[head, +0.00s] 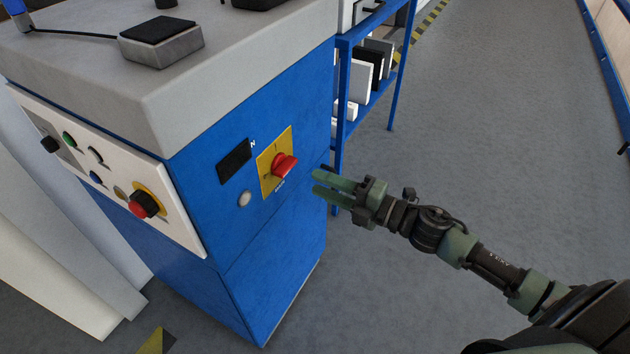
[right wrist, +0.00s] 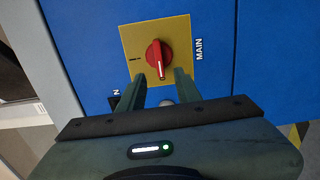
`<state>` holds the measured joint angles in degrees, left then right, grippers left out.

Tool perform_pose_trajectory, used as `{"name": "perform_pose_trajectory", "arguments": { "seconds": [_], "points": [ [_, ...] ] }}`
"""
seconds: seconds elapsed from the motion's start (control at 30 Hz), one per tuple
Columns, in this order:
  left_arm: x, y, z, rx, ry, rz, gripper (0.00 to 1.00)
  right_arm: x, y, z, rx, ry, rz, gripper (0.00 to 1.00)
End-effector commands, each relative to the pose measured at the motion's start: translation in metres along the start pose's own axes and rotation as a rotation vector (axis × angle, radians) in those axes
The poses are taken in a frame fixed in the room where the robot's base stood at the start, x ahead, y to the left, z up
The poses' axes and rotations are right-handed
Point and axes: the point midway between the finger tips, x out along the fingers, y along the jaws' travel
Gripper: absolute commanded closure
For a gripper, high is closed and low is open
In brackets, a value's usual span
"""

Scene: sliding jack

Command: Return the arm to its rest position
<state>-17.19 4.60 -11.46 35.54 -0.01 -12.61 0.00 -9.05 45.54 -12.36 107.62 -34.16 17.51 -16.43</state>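My right gripper (head: 330,184) is in front of the blue cabinet's side, a little right of and below a red rotary switch (head: 284,165) on a yellow plate (head: 266,183). In the right wrist view, the two fingers of my right gripper (right wrist: 163,82) are apart with nothing between them. The red switch (right wrist: 159,56) on its yellow plate (right wrist: 184,38) shows just beyond the fingertips, beside the word MAIN. The fingers look clear of the knob, though the exact gap is hard to tell. My left gripper is not in view.
The blue cabinet (head: 250,250) has a grey top (head: 190,90) and a white control panel (head: 110,170) with buttons and a red knob (head: 142,204). A blue shelf rack (head: 344,100) with boxes stands behind it. Grey floor (head: 470,120) right of the cabinet is open.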

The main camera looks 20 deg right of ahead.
Motion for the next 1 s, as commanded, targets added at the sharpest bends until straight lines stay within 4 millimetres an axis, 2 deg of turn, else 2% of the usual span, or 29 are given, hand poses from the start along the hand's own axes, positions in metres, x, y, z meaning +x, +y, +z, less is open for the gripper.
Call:
{"name": "perform_pose_trajectory", "arguments": {
  "seconds": [0.43,0.57,0.67,0.77,0.8,0.87,0.9,0.97,1.0],
  "points": [
    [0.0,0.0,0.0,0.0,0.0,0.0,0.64,0.0,-0.001,0.001,0.002,-0.001,-0.001,0.66],
    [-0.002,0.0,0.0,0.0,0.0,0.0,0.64,-0.003,-0.02,0.014,0.063,-0.053,-0.022,0.66],
    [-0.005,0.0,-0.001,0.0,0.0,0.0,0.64,-0.013,-0.063,0.038,0.189,-0.163,-0.069,0.66],
    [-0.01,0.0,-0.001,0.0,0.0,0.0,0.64,-0.033,-0.128,0.061,0.366,-0.316,-0.136,0.66],
    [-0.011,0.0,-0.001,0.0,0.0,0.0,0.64,-0.044,-0.157,0.067,0.44,-0.38,-0.166,0.66],
    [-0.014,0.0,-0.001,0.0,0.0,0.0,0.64,-0.063,-0.199,0.07,0.547,-0.472,-0.211,0.66],
    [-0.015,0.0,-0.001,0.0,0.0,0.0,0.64,-0.076,-0.227,0.069,0.617,-0.532,-0.24,0.66],
    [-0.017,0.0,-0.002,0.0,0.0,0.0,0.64,-0.097,-0.268,0.063,0.716,-0.619,-0.286,0.66],
    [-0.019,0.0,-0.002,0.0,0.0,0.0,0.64,-0.112,-0.294,0.055,0.78,-0.676,-0.317,0.66]
  ]
}}
